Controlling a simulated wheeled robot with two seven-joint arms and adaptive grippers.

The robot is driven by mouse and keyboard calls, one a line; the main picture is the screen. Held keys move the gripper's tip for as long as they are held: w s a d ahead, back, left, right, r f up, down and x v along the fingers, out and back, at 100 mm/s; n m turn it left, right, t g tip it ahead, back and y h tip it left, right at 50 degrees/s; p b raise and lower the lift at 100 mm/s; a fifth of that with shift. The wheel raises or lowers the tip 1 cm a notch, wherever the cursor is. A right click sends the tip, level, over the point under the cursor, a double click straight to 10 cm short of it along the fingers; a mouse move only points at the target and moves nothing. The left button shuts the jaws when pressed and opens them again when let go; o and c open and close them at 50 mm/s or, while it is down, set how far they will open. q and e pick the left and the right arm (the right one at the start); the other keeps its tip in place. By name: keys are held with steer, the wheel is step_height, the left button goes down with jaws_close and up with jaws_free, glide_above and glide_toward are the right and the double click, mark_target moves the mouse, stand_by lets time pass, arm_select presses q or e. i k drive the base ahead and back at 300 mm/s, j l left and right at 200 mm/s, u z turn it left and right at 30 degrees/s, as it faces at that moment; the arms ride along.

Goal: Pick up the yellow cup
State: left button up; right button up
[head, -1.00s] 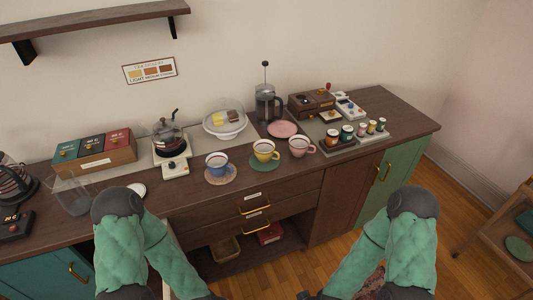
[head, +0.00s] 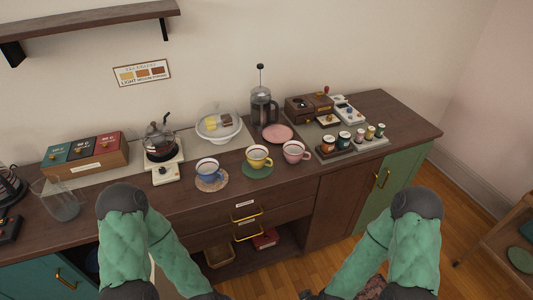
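The yellow cup (head: 258,157) stands upright on a green round coaster (head: 257,170) near the front edge of the wooden counter, its handle toward the right. A blue cup (head: 208,169) stands to its left and a pink cup (head: 295,151) to its right. My two green-sleeved arms are low in the head view, in front of the counter and well short of the cups. Both forearms run down to the bottom edge. My grippers' fingers do not show clearly; only dark parts near the bottom edge are visible.
A pink plate (head: 278,132) lies behind the pink cup. Small jars (head: 344,139) stand on a tray at right. Drawers with yellow handles (head: 247,216) are below.

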mark_target(257, 155)
steer(key=i+l+u, duration=0.35)
steer(key=l+u, duration=0.15)
steer(key=l, duration=0.15)
steer(key=i+l+u, duration=0.2)
steer(key=l, duration=0.15)
steer(key=k, duration=0.1)
